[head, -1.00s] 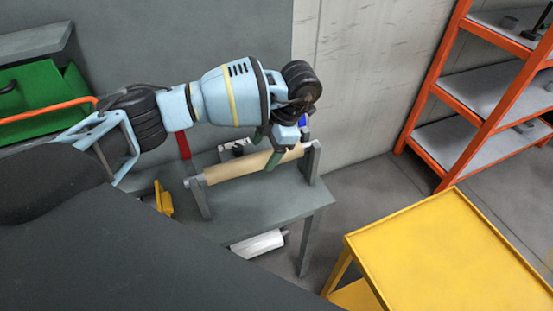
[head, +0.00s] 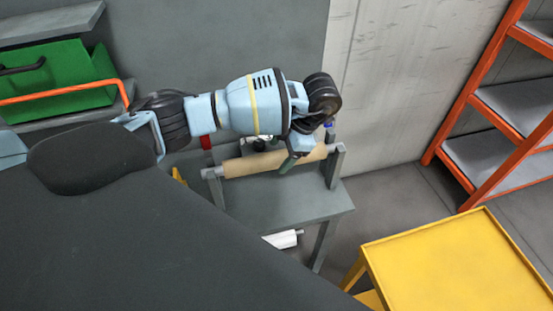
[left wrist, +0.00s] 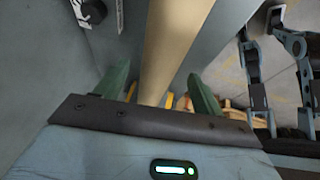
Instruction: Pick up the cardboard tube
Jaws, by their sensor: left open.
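The tan cardboard tube (head: 250,163) lies across a grey stand with two uprights, on a grey table in the head view. My left gripper (head: 287,165) is over the tube, right of its middle, with a green finger showing in front of it. In the left wrist view the tube (left wrist: 172,45) runs between the two open green fingers of my left gripper (left wrist: 160,92). Whether the fingers touch the tube cannot be told. My right gripper is not identifiable in the head view.
The grey table (head: 290,208) carries the stand (head: 336,165). A white roll (head: 281,239) shows below the tabletop. A yellow table (head: 465,262) stands at the front right, an orange shelf rack (head: 490,110) at the right. A green box (head: 60,85) is at the left.

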